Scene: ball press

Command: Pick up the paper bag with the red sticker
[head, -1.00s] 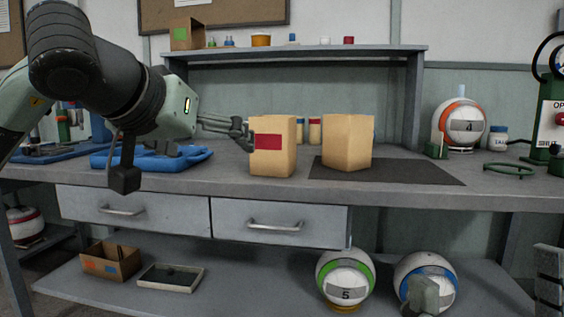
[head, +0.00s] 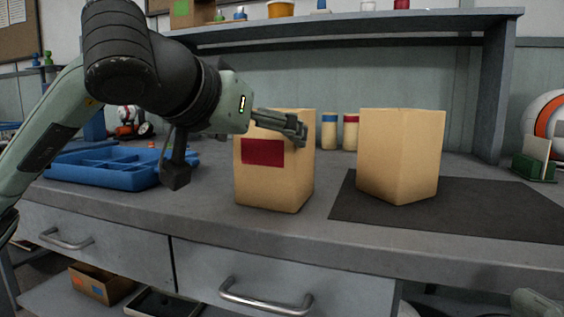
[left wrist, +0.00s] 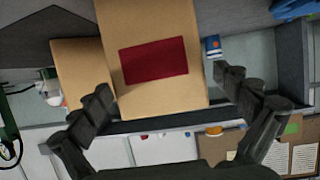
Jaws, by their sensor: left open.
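The paper bag with the red sticker (head: 275,186) stands upright on the workbench, its red sticker facing me. In the left wrist view the same bag (left wrist: 155,95) fills the space between the spread fingers. My left gripper (head: 295,126) is open in front of the bag's upper part and hides some of its top. In the left wrist view the left gripper (left wrist: 165,95) has a finger on each side of the bag; I cannot tell whether they touch it. A second, plain paper bag (head: 398,160) stands to the right. My right gripper is not clearly visible.
The plain bag stands on a dark mat (head: 490,208). A blue tray (head: 105,168) lies on the left of the bench. Two small jars (head: 340,132) stand behind the bags. A shelf (head: 350,29) runs above the back. Drawers (head: 270,275) are below the front edge.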

